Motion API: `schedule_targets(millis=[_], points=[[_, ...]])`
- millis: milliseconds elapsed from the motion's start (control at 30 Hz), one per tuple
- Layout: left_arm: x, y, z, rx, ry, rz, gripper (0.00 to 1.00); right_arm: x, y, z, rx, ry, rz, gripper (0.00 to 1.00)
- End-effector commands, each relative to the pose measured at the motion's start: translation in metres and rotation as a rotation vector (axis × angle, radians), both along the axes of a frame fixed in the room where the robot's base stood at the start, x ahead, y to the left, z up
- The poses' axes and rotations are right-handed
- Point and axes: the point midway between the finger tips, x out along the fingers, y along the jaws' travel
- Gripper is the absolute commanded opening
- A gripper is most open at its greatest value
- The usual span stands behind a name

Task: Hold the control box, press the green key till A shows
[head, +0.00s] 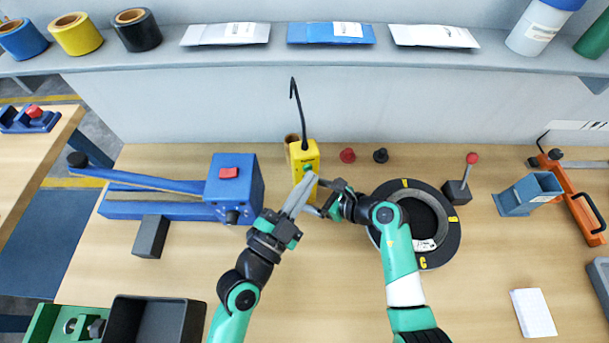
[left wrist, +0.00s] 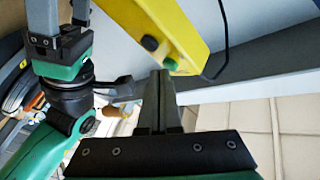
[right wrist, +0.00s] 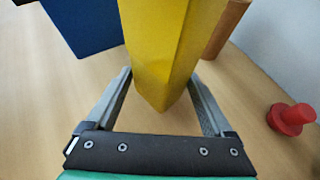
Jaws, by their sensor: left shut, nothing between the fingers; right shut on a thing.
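The yellow control box (head: 304,155) stands upright at the back middle of the table, with a black cable rising from its top. My right gripper (head: 320,198) is shut on its lower part; in the right wrist view the yellow body (right wrist: 158,50) sits between the two fingers. In the left wrist view the box (left wrist: 183,22) shows a green key (left wrist: 170,63) at its end and a black button (left wrist: 150,43) beside it. My left gripper (left wrist: 158,75) is shut and empty, its tips close by the green key; contact cannot be told. No letter is readable on the box.
A blue lever device (head: 236,185) stands left of the box. A black ring with yellow marks (head: 455,226) lies right, under my right arm. A brown roll (right wrist: 226,28), a red knob (head: 347,155) and a black knob (head: 381,155) are near the box. The front middle is clear.

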Motion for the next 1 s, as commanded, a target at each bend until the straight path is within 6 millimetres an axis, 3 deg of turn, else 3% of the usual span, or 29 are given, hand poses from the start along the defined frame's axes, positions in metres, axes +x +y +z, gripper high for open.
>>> schedule_targets(millis=[767,1000], points=[[0.0047,0.0010,-0.0004,0.000,0.001,-0.001,0.00,-0.0002,-0.0002,-0.0008,-0.001,0.001,0.000,0.55],[-0.0022,-0.0007,-0.0007,0.000,0.000,-0.001,0.00,-0.0002,-0.0002,-0.0008,-0.001,0.001,0.000,0.55]])
